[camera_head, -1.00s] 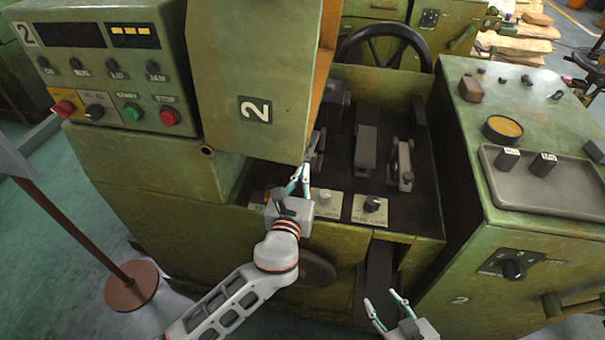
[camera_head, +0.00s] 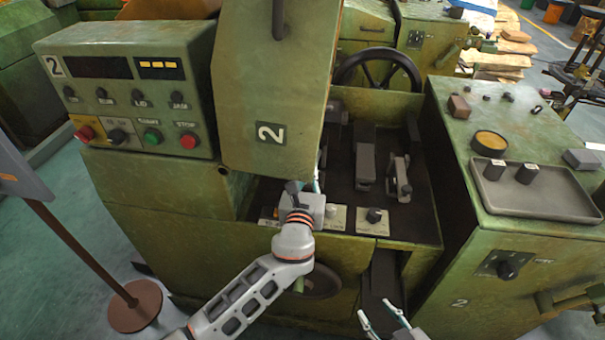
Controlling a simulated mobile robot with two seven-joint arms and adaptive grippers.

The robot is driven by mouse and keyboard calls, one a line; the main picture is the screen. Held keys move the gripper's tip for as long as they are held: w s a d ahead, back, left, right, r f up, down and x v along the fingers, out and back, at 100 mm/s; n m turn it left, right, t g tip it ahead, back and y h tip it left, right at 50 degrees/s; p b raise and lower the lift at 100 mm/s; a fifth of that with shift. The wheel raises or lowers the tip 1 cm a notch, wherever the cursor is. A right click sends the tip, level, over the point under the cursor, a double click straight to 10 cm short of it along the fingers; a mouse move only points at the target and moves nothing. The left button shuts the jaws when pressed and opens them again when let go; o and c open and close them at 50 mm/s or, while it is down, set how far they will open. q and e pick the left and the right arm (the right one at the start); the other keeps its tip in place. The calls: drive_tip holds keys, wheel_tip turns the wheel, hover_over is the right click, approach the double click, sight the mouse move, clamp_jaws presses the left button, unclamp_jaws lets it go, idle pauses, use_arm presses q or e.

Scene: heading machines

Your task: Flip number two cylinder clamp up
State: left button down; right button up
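The green machine marked 2 (camera_head: 155,190) has an open dark bay under its raised lid (camera_head: 262,110). Inside the bay are a grey upright clamp-like block (camera_head: 366,168) in the middle and a slimmer lever-like part (camera_head: 399,178) to its right. Another dark part (camera_head: 323,158) is at the left, partly hidden by the lid edge. I cannot tell which one is the number two cylinder clamp. My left gripper (camera_head: 318,183) reaches into the bay's left front, below that left part; its fingertips are mostly hidden. My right gripper (camera_head: 377,316) is open and empty at the bottom edge.
Two knobs on pale plates, a left one (camera_head: 332,212) and a dark right one (camera_head: 374,215), sit on the bay's front ledge. A control panel (camera_head: 130,90) stands left. A right cabinet carries a grey tray (camera_head: 540,206). A black handwheel (camera_head: 378,68) is behind the bay.

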use_arm(q)
drive_tip(key=v, duration=1.2)
idle(0.3)
